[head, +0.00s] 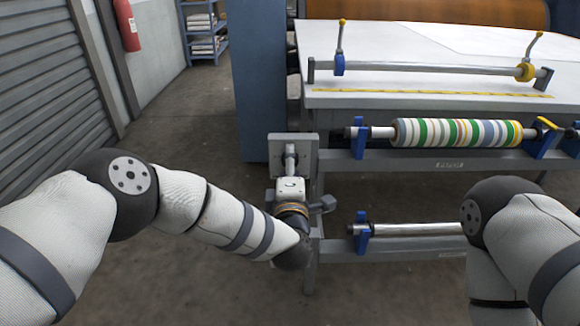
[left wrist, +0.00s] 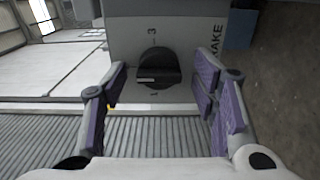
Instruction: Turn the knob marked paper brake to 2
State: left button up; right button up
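A grey panel (head: 305,150) stands at the left end of the machine table in the head view. In the left wrist view, it carries a round black knob (left wrist: 158,68) with a lighter bar lying roughly crosswise in the picture. A "3" shows above the knob and a "1" below it; I cannot make out a "2". Sideways lettering ending in "AKE" runs along the right. My left gripper (head: 291,160) faces the panel. Its purple-padded fingers (left wrist: 160,88) are open, one on each side of the knob, with gaps visible. My right gripper is out of view.
A striped roller (head: 455,132) and a bare metal bar (head: 415,229) sit on blue brackets right of the panel. A rod with two upright handles (head: 430,68) spans the white table (head: 480,40). Floor to the left is clear, up to a shutter (head: 45,80).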

pick_arm(q)
jog(key=s, duration=1.2)
jog(key=s+a+f+m+g+h, duration=0.25)
jog(key=s+f+m+g, duration=0.3)
jog(key=s+f, duration=0.35)
jog(key=s+a+f+m+g+h, duration=0.1)
jog(key=s+a+f+m+g, duration=0.3)
jog(key=s+f+m, duration=0.45)
jog(key=s+a+f+m+g+y, duration=0.1)
jog(key=s+a+g, duration=0.2)
jog(key=s+a, duration=0.2)
jog(key=s+a+f+m+g+y+p, duration=0.1)
jog(key=s+a+g, duration=0.3)
jog(key=s, duration=0.8)
jog(key=s+a+f+m+g+y, duration=0.1)
jog(key=s+a+g, duration=0.3)
jog(key=s+a, duration=0.3)
jog(key=shift+s+f+m, duration=0.3)
jog(key=shift+s+f, duration=0.1)
jog(key=shift+s, duration=0.55)
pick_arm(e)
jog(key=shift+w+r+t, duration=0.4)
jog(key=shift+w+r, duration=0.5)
